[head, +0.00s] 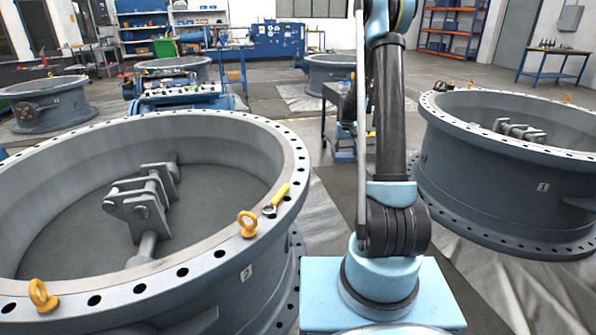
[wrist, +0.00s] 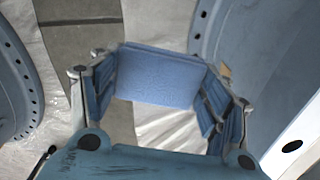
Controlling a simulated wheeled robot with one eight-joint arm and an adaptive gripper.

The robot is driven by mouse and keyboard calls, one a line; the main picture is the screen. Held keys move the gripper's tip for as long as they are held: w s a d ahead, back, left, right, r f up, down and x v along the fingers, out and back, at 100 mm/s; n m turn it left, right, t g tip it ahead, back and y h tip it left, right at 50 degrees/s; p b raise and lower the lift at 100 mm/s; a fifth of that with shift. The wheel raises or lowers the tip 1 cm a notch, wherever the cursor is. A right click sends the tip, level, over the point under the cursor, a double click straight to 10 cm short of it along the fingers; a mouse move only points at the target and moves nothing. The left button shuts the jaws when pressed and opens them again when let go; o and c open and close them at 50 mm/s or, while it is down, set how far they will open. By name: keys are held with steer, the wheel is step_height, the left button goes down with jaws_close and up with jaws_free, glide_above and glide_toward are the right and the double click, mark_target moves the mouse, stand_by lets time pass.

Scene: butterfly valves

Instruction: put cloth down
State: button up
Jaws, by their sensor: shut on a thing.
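In the wrist view, my gripper (wrist: 160,90) is shut on a folded light-blue cloth (wrist: 160,76). The cloth spans between the two fingers, with a flat face towards the camera. The cloth and the gripper appear held up over the floor, between large grey-blue metal rings. In the head view only my arm shows; my gripper and the cloth are not visible there.
A large valve ring (head: 242,290) stands at the left, with yellow lifting eyes (head: 247,224) and a yellow-handled tool (head: 276,200) on its rim. Another valve ring (head: 480,205) stands at the right. Wrinkled sheeting (head: 512,285) covers floor. A blue workbench (head: 182,103) stands behind.

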steer(key=s+a+r+n, duration=0.3)
steer(key=a+r+n, duration=0.1)
steer(key=a+n, duration=0.15)
steer(key=s+a+r+n, duration=0.3)
steer(key=a+n, duration=0.1)
steer(key=a, duration=0.2)
step_height(320, 180, up, 7)
steer(key=n, duration=1.1)
glide_above(297, 169)
steer(key=shift+w+f, duration=0.2)
steer(key=shift+f, duration=4.6)
steer(key=o, duration=1.3)
